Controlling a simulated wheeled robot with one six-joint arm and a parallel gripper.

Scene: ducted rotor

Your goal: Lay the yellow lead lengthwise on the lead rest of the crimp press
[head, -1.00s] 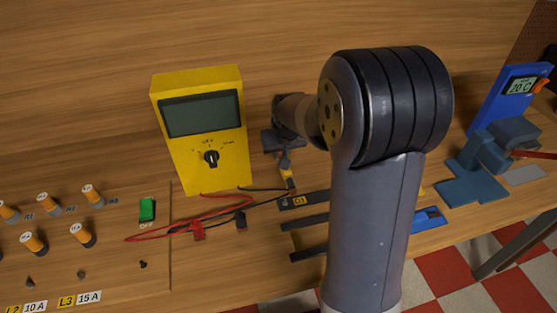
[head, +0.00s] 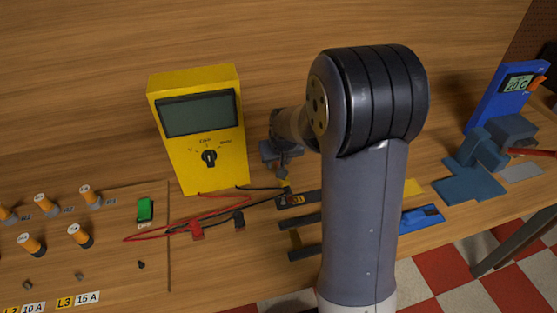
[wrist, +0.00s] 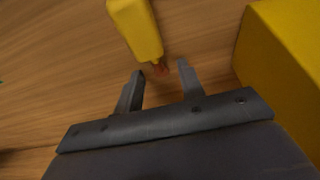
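In the wrist view a yellow lead (wrist: 136,26) with a short copper-coloured tip lies ahead of my gripper (wrist: 158,76). The two fingers are apart. The copper tip is near the gap between the fingertips, with space visible on both sides. In the head view my gripper (head: 284,176) hangs over the rack bars, beside the yellow meter. A small yellow bit shows just below it, too small to make out. A blue-grey device with a red handle (head: 482,155), apparently the crimp press, stands at the right. I cannot make out its lead rest clearly.
The yellow meter (head: 202,170) stands left of my gripper, with red and black test leads in front. Several dark bars (head: 303,220) lie below my gripper. A blue unit with a display (head: 503,98) stands at the back right. My arm hides part of the bench.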

